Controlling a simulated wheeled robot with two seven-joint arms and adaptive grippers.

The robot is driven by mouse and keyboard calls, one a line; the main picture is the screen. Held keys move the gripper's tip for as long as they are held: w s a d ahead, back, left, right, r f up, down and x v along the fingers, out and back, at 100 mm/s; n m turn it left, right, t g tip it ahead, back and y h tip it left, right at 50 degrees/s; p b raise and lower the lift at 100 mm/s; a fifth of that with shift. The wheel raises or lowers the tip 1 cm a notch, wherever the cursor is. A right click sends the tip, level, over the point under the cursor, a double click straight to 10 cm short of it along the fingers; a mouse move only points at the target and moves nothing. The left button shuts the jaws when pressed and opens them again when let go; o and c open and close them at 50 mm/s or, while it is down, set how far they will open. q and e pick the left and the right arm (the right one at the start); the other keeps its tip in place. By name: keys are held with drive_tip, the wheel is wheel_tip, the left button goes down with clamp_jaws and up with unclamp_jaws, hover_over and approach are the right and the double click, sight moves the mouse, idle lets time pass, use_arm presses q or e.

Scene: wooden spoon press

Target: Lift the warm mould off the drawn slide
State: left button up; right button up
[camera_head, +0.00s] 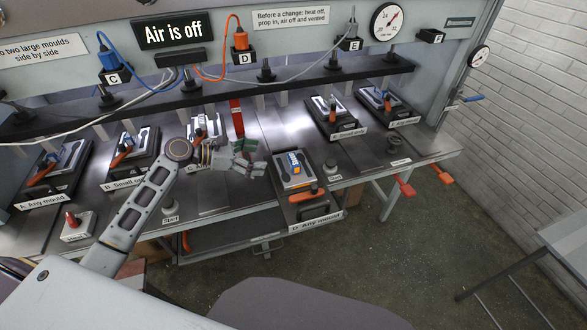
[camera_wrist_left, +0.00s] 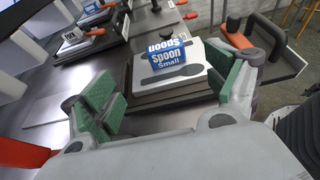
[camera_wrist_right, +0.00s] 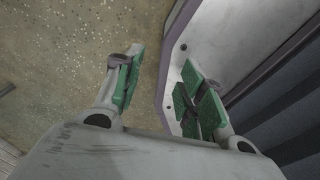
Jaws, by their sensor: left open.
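The drawn slide D (camera_head: 318,213) sticks out from the press front, with a black handle at its front. On it lies a flat mould (camera_head: 307,181) with a light top and a blue and orange tag. In the left wrist view the mould (camera_wrist_left: 213,72) shows a dark spoon shape and a blue tag reading Spoon Small. My left gripper (camera_head: 257,157) is open and empty, just left of the mould. In its wrist view the green pads stand apart, with the mould beyond them. My right gripper (camera_wrist_right: 160,72) looks open and empty, away from the bench.
Other slides with moulds stand along the bench, such as slide B (camera_head: 131,176) and slide E (camera_head: 347,131). A red upright bar (camera_head: 236,117) stands behind my left gripper. A sign (camera_head: 173,29) reads Air is off. The floor in front is free.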

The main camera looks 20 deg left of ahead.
sight(291, 159)
use_arm(q)
drive_tip(key=x, duration=0.7)
drive_tip(key=shift+w+d, duration=0.1)
drive_tip(key=shift+d, duration=0.15)
drive_tip(key=shift+f, duration=0.1)
use_arm(e)
drive_tip(key=shift+w+a+r, duration=0.1)
drive_tip(key=shift+w+r, duration=0.05)
drive_tip(key=shift+w, duration=0.45)
drive_tip(key=shift+s+a, duration=0.1)
use_arm(q)
drive_tip(key=shift+s+d+p+x, duration=0.1)
drive_tip(key=shift+p+x, duration=0.1)
drive_tip(key=shift+x, duration=0.7)
drive_tip(key=shift+s+d+p+x, duration=0.15)
drive_tip(key=shift+x, duration=0.8)
drive_tip(key=shift+w+d+f, duration=0.15)
drive_tip(key=shift+w+d, duration=0.25)
drive_tip(key=shift+d, duration=0.15)
use_arm(e)
drive_tip(key=shift+s+a+r, duration=0.2)
drive_tip(key=shift+a, duration=0.15)
